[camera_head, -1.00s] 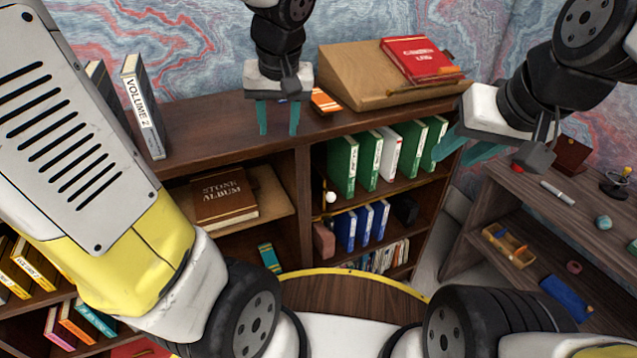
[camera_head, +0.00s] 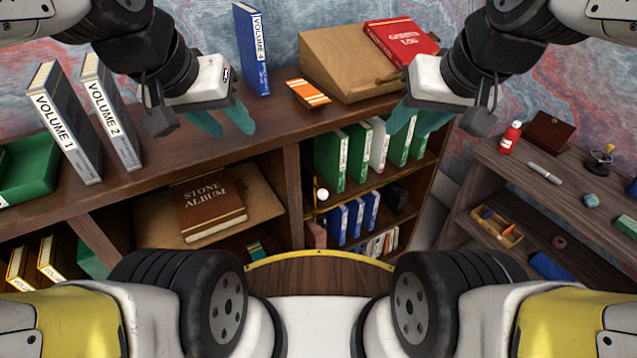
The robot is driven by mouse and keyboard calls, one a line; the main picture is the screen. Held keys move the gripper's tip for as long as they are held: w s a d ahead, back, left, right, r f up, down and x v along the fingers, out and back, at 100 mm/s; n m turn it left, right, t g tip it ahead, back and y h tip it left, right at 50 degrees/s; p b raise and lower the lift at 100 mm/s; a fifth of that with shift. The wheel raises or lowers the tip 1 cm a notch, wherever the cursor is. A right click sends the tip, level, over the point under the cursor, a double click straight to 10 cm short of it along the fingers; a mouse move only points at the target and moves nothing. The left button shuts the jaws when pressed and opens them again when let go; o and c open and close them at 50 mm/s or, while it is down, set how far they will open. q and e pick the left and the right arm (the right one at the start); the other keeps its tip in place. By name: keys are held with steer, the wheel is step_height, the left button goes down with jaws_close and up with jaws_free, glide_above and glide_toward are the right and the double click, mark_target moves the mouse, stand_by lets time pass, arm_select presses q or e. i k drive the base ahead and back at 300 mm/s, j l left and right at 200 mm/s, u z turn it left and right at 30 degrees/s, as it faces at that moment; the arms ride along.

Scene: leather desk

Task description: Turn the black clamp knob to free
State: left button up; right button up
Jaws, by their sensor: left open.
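I cannot pick out a black clamp knob for certain. A small dark stand-like object (camera_head: 600,158) is on the right-hand desk, too small to identify. My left gripper (camera_head: 222,120) is open and empty, above the bookcase top, left of the blue VOLUME 4 book (camera_head: 252,50). My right gripper (camera_head: 415,122) has its fingers apart and empty. It is in front of the sloped wooden stand, over the green binders in the picture.
The sloped stand (camera_head: 345,65) carries a red log book (camera_head: 402,45). An orange item (camera_head: 307,93) lies beside it. VOLUME 1 (camera_head: 65,120) and VOLUME 2 (camera_head: 112,120) stand at left. STONE ALBUM (camera_head: 209,205) lies on a shelf. The right desk holds a red bottle (camera_head: 510,138) and a small tray (camera_head: 497,228).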

mark_target(321, 220)
steer(key=k+j+z, duration=0.1)
steer(key=k, duration=0.45)
steer(key=k+j+z, duration=0.1)
steer(key=k, duration=0.45)
